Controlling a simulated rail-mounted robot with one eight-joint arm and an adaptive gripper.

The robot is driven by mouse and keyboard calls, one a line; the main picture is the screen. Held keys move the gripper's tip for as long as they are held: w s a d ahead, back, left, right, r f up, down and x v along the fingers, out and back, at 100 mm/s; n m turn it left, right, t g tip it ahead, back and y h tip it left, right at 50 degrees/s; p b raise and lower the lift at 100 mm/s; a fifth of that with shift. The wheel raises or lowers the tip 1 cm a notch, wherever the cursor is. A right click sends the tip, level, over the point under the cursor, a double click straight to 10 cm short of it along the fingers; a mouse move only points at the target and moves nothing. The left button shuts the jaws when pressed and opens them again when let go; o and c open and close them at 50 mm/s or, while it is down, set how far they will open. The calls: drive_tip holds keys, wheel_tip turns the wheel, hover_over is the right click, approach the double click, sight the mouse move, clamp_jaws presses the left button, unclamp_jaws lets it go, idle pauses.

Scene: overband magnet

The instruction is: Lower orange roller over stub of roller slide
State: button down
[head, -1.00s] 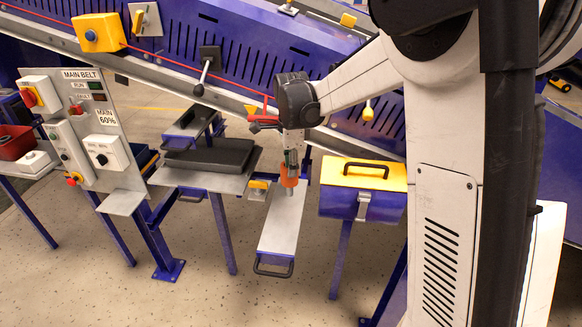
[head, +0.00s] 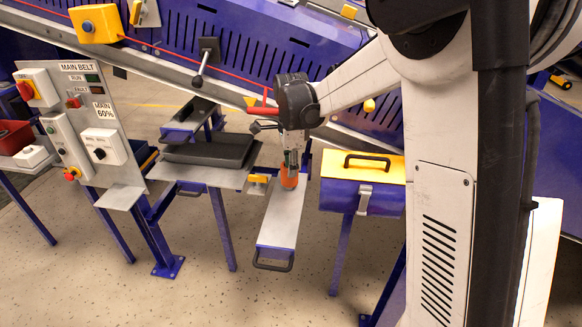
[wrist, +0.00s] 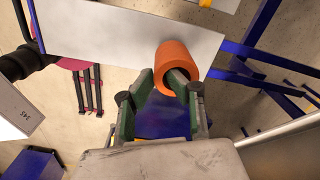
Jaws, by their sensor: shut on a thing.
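The orange roller (head: 289,178) is a hollow cylinder standing roughly upright at the slide's upper part. My gripper (head: 290,163) is above it and shut on its upper end. In the wrist view, the orange roller (wrist: 174,58) shows its open end towards the camera. One finger of my gripper (wrist: 164,84) lies at its left side and the other appears to reach into the opening. The roller slide (head: 279,231) is a pale grey plate with a black handle at its near end. Its stub is hidden; the roller's lower end appears at or very near the plate.
A yellow-lidded blue box (head: 362,194) stands close to the right of the slide. A dark pad (head: 208,151) lies on a grey shelf to the left. A control panel (head: 85,130) stands further left. The purple conveyor frame (head: 250,45) runs behind.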

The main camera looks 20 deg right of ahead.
drive_tip(key=shift+f+b, duration=0.7)
drive_tip(key=shift+f, duration=0.3)
drive_tip(key=c, duration=1.6)
unclamp_jaws()
drive_tip(key=shift+c, duration=0.2)
wheel_tip(320, 180, up, 12)
drive_tip(key=shift+s, duration=0.15)
drive_tip(key=s+r+n+t, duration=0.2)
drive_tip(key=s+n, duration=0.3)
drive_tip(key=s, duration=0.3)
drive_tip(key=s+r+n+t, duration=0.2)
drive_tip(key=s+n, duration=0.2)
drive_tip(key=s, duration=0.4)
drive_tip(key=s+f+n+t, duration=0.1)
drive_tip(key=s+f+n, duration=0.1)
drive_tip(key=s+n, duration=0.2)
drive_tip(key=s+f+n+t, duration=0.2)
drive_tip(key=s+n, duration=0.3)
drive_tip(key=s, duration=0.4)
drive_tip(key=shift+f+n, duration=0.3)
drive_tip(key=shift+f, duration=0.5)
